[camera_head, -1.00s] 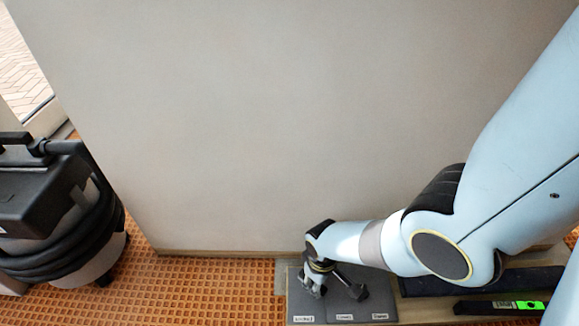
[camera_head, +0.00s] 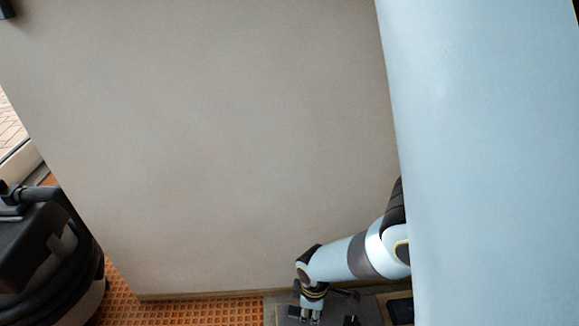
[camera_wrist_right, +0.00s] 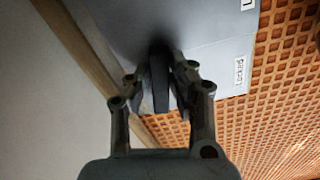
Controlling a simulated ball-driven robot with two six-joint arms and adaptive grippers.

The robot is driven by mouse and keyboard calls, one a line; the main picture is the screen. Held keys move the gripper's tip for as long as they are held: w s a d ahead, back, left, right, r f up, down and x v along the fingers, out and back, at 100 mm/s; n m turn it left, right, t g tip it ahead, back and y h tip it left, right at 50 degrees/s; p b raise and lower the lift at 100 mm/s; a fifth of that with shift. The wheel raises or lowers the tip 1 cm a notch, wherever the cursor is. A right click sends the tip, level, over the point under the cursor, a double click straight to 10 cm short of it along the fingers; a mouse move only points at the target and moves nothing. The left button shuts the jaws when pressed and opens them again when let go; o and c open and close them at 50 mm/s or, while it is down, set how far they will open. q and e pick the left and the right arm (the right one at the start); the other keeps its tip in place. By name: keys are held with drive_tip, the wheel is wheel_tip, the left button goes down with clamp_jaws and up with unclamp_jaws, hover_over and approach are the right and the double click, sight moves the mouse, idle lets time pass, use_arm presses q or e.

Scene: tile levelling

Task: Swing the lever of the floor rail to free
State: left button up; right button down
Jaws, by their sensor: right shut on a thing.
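The floor rail's grey plate (camera_wrist_right: 225,40) lies on the floor by the wall. In the right wrist view a white "Locked" label (camera_wrist_right: 240,71) sits near its edge, and part of a second label (camera_wrist_right: 249,4) shows at the top. My right gripper (camera_wrist_right: 158,78) is shut on the dark lever (camera_wrist_right: 160,90), which stands between its fingers. In the head view my right gripper (camera_head: 308,317) is at the bottom edge over the plate (camera_head: 372,310); its fingertips are barely visible. The lever's exact position against the labels is unclear. My left gripper is not in view.
A large plain wall panel (camera_head: 210,150) stands behind the rail. A black vacuum cleaner (camera_head: 45,250) with a coiled hose is at the left. Orange waffle-patterned floor (camera_head: 200,311) is clear between them.

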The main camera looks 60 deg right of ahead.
drive_tip(key=c, duration=1.2)
unclamp_jaws()
wheel_tip(320, 180, up, 12)
